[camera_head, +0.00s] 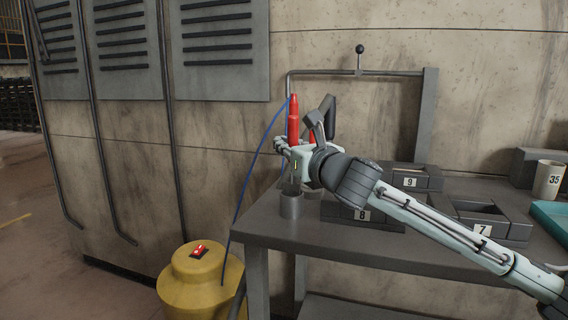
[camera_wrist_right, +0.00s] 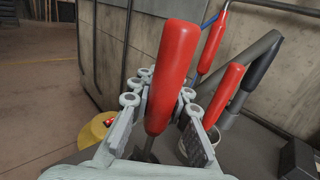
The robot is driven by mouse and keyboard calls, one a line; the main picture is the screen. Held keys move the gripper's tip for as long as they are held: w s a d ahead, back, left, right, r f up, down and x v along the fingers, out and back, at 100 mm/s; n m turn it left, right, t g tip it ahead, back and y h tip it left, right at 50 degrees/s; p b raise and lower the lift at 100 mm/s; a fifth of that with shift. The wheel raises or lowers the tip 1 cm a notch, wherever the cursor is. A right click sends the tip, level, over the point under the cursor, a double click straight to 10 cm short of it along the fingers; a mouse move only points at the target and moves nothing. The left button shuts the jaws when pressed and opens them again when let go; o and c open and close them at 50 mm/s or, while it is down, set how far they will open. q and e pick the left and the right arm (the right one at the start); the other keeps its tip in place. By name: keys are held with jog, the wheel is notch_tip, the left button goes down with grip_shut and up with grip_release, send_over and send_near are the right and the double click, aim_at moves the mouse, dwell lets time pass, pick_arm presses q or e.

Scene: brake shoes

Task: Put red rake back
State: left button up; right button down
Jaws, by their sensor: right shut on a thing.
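In the right wrist view the red handle (camera_wrist_right: 172,75) stands between the fingers (camera_wrist_right: 158,102). A small grey metal cup (camera_head: 291,206) stands on the table below the gripper. The rake's lower end is mostly hidden, so I cannot tell whether it is inside the cup. Two other red handles (camera_wrist_right: 226,94) (camera_wrist_right: 212,42) show beyond in the wrist view. My left gripper is not in view.
Numbered dark bins (camera_head: 362,216) stand on the grey table (camera_head: 290,240) right of the cup. A metal frame (camera_head: 430,115) rises behind. A yellow canister (camera_head: 195,280) stands on the floor at left; a blue cable (camera_head: 248,180) hangs nearby. A cup marked 35 (camera_head: 547,182) is at right.

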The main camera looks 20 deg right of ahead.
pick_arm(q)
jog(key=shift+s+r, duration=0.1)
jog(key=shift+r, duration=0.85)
pick_arm(e)
notch_tip(320, 180, down, 4)
jog(key=shift+w+f, duration=0.1)
jog(key=shift+w, duration=0.05)
jog(key=shift+f, duration=0.15)
jog(key=c, duration=1.5)
grip_release()
jog(key=shift+o, duration=0.2)
